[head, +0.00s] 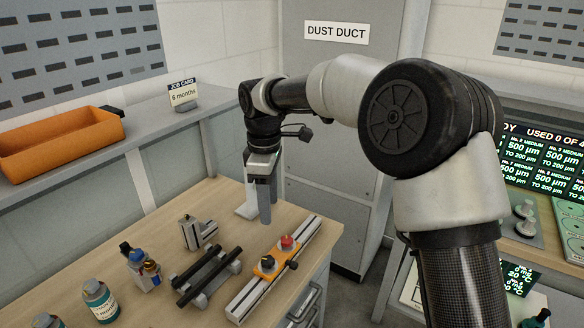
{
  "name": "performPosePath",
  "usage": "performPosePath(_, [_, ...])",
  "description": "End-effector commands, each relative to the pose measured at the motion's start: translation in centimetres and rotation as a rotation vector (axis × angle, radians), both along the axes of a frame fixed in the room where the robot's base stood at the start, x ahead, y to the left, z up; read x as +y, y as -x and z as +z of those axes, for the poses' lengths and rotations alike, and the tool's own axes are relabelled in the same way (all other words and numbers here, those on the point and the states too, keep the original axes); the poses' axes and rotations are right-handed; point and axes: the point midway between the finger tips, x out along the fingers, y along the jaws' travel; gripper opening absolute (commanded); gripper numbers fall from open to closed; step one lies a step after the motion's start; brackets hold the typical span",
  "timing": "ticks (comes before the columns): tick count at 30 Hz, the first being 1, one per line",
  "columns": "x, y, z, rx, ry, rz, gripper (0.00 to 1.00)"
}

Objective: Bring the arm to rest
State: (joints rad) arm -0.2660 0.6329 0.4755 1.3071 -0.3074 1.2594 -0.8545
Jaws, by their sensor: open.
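My arm reaches from the lower right up and across to the left, its forearm roughly level. My gripper (259,203) hangs from the wrist and points down above the wooden workbench (225,205). Its fingers are seen nearly edge-on, with no object visible between them. They are near the far end of the bench, behind an aluminium rail (250,296) with an orange control box (266,267). I cannot tell the exact height of the fingertips over the bench top.
Close to my gripper are a metal block (197,233) and a rack with black bars (208,275). Small bottles (100,300) stand at the front left. An orange bin (60,146) and a job card (183,94) sit on the shelf. A grey dust duct cabinet (325,150) rises behind.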

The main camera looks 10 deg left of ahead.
Motion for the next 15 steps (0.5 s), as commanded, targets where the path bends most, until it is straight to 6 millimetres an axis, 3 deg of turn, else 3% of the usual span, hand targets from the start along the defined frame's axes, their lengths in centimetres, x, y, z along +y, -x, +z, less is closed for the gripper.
performPosePath(4, [-5.0,1.5,4.7,-0.084,0.012,-0.175,0.49])
performPosePath(8, [-11.1,4.2,8.4,-0.167,0.003,-0.412,0.49])
performPosePath(15, [-21.5,11.7,12.3,-0.296,-0.093,-0.891,0.49])
